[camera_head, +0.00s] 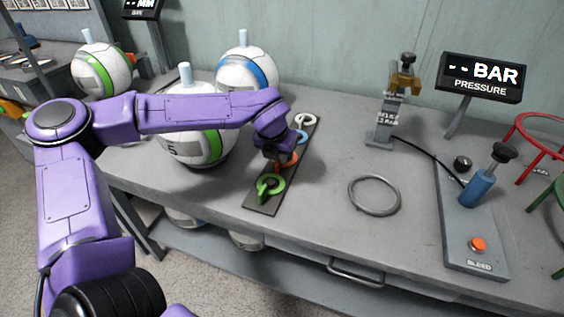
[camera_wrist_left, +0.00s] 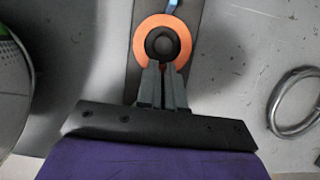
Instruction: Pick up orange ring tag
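The orange ring tag (camera_head: 287,160) lies on the dark narrow board (camera_head: 262,198), between a blue ring tag (camera_head: 301,136) and a green ring tag (camera_head: 270,187). In the left wrist view the orange ring tag (camera_wrist_left: 139,45) sits around a dark round peg (camera_wrist_left: 163,43). My left gripper (camera_wrist_left: 163,66) points at the ring's near edge. Its two fingers are close together with a sliver of orange between their tips, so it looks shut on the tag's near part. In the head view the left gripper (camera_head: 279,152) partly covers the ring. My right gripper is not in view.
A white ring tag (camera_head: 306,119) lies at the board's far end. White balls with green (camera_head: 197,140) and blue (camera_head: 247,72) bands stand left and behind. A loose metal ring (camera_head: 374,195), a gauge stand (camera_head: 386,115) and a pump panel (camera_head: 473,225) are right.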

